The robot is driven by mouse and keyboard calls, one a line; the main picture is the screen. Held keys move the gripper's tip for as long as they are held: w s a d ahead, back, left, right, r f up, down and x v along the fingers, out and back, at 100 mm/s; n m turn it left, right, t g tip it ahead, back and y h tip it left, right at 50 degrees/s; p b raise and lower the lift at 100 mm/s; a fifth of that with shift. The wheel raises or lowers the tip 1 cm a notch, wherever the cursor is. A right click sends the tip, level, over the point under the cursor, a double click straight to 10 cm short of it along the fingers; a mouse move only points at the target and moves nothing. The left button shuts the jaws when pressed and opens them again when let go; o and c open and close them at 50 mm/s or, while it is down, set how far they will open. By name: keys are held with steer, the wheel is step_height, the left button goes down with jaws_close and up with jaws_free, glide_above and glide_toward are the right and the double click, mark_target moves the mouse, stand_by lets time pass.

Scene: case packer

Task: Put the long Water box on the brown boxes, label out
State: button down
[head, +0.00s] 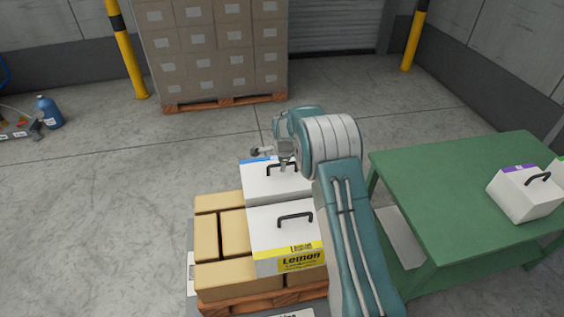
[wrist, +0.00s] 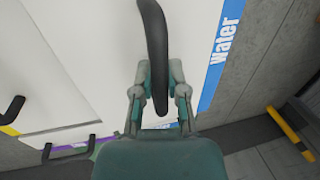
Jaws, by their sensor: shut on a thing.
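The long white Water box (head: 262,182) is at the back of the pallet stack, behind the Lemon box, over the brown boxes (head: 235,232). Its blue edge shows on the far side in the head view. In the wrist view the Water box (wrist: 105,50) fills the middle, with its blue "Water" label (wrist: 220,50) along the right edge. My gripper (wrist: 158,92) is shut on the box's black handle (wrist: 155,45); in the head view my gripper (head: 284,162) is over the box top, partly hidden by my arm. Whether the box bottom touches the brown boxes is hidden.
The white Lemon box (head: 280,226), yellow label facing the camera, sits in front on the brown boxes. A green table (head: 430,185) at right carries a purple-labelled white box (head: 520,196). A tall carton stack (head: 210,55) and yellow posts (head: 124,50) stand behind.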

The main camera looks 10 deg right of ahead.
mark_target(282, 174)
steer(key=shift+x, duration=1.1)
steer(key=shift+s+f, duration=0.15)
steer(key=shift+f, duration=0.1)
steer(key=c, duration=0.6)
jaws_free()
steer(key=shift+f, duration=0.1)
steer(key=shift+s+f, duration=0.15)
steer(key=shift+s, duration=0.05)
steer(key=v, duration=1.2)
